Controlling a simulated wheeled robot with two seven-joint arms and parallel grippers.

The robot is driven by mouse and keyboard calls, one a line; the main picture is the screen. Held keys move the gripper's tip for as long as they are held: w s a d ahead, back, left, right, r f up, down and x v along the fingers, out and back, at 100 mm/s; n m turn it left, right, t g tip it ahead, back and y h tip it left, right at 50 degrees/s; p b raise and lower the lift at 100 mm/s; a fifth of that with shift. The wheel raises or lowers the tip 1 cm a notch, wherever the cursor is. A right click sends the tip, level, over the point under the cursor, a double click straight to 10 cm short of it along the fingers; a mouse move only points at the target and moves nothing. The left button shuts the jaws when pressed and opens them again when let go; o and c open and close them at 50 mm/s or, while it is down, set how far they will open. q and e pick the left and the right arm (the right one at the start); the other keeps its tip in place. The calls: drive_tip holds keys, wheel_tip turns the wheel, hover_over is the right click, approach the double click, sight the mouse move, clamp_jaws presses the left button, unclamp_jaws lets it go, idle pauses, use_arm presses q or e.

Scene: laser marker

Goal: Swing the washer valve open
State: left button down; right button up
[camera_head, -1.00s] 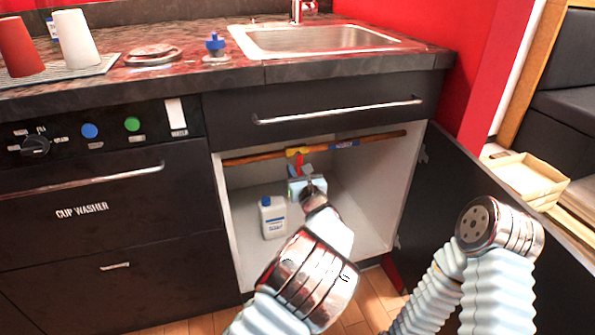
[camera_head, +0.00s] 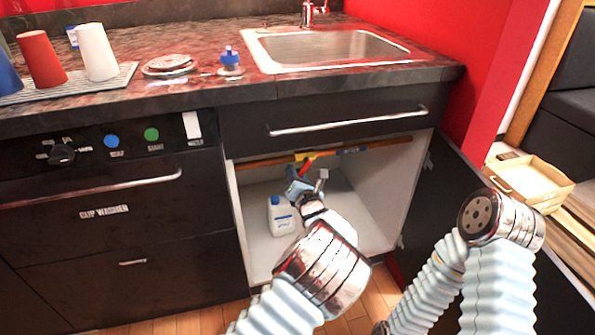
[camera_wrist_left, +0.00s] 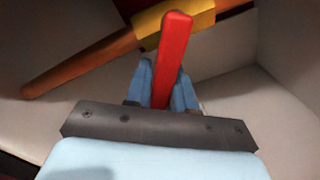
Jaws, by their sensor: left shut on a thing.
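The washer valve has a yellow body (camera_head: 303,156) on a copper-brown pipe inside the open cupboard under the counter. Its red handle (camera_head: 307,166) slants down and left from the body. In the left wrist view the red handle (camera_wrist_left: 176,50) crosses in front of the yellow body (camera_wrist_left: 200,18), and the pipe runs behind it at a slant. My left gripper (camera_head: 297,186) reaches into the cupboard. Its blue fingers (camera_wrist_left: 162,88) are shut on the red handle, one on each side. My right arm shows at the right, but its gripper is not in view.
A white bottle with a blue cap (camera_head: 282,215) stands on the cupboard floor, beside my left gripper. The cupboard door (camera_head: 432,195) stands open at the right, behind my right arm. The drawer handle (camera_head: 345,121) runs above the opening.

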drive_tip(key=shift+r, duration=0.1)
idle(0.3)
use_arm(q)
drive_tip(key=c, duration=1)
unclamp_jaws()
drive_tip(key=shift+c, duration=0.2)
drive_tip(key=v, duration=1.4)
use_arm(e)
drive_tip(key=shift+f, duration=0.25)
use_arm(q)
drive_tip(key=shift+r, duration=0.1)
